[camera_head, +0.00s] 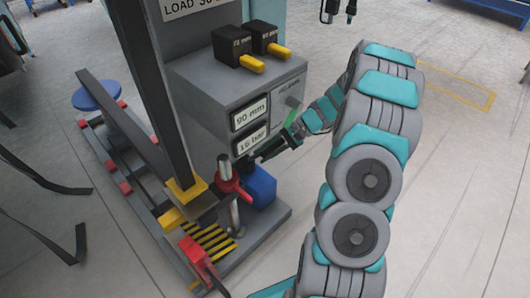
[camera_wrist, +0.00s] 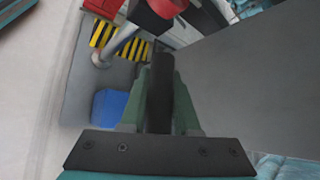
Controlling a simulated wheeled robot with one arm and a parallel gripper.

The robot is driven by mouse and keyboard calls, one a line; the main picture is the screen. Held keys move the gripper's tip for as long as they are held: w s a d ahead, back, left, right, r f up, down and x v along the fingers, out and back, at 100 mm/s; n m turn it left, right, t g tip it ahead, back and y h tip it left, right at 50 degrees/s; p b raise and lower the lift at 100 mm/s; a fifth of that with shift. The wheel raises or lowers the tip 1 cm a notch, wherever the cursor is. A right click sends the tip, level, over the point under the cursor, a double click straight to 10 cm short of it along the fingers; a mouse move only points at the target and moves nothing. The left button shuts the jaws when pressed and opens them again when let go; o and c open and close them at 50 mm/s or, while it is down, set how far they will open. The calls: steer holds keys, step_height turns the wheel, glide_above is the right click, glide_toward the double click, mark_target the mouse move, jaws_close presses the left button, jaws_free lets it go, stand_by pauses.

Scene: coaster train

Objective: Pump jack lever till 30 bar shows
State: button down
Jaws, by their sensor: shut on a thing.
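My gripper (camera_head: 268,150) is beside the front of the grey machine, low near the blue pump body (camera_head: 260,187). In the wrist view my gripper (camera_wrist: 160,85) has its green fingers closed around a dark upright bar (camera_wrist: 160,75), which looks like the jack lever's grip. The lever's lower end is hard to make out. The blue pump body also shows in the wrist view (camera_wrist: 115,107). A lower display (camera_head: 251,140) appears to read 15 bar. The display above it (camera_head: 250,113) reads 90 mm. A red collar (camera_head: 228,172) sits on the jack by the pump.
The grey machine box (camera_head: 210,90) stands close to my gripper. Two black blocks with yellow tabs (camera_head: 251,64) sit on top. A yellow-black striped plate (camera_head: 205,242) and red clamp (camera_head: 197,257) are at the base. Open floor (camera_head: 460,200) lies to the right.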

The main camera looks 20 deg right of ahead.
stand_by(0.3)
steer(key=s+d+f+n+t+y+b, duration=0.1)
steer(key=s+d+f+t+y+b, duration=0.1)
steer(key=s+f+b, duration=0.3)
step_height(320, 180, down, 3)
steer(key=b, duration=0.4)
steer(key=shift+s+d+r+n+t, duration=0.2)
steer(key=shift+s+n+t, duration=0.1)
steer(key=shift+n, duration=0.1)
steer(key=c, duration=0.7)
jaws_free()
steer(key=shift+o, duration=0.2)
steer(key=shift+r, duration=0.1)
steer(key=v, duration=0.7)
steer(key=shift+d+p, duration=0.35)
steer(key=shift+r, duration=0.1)
stand_by(0.3)
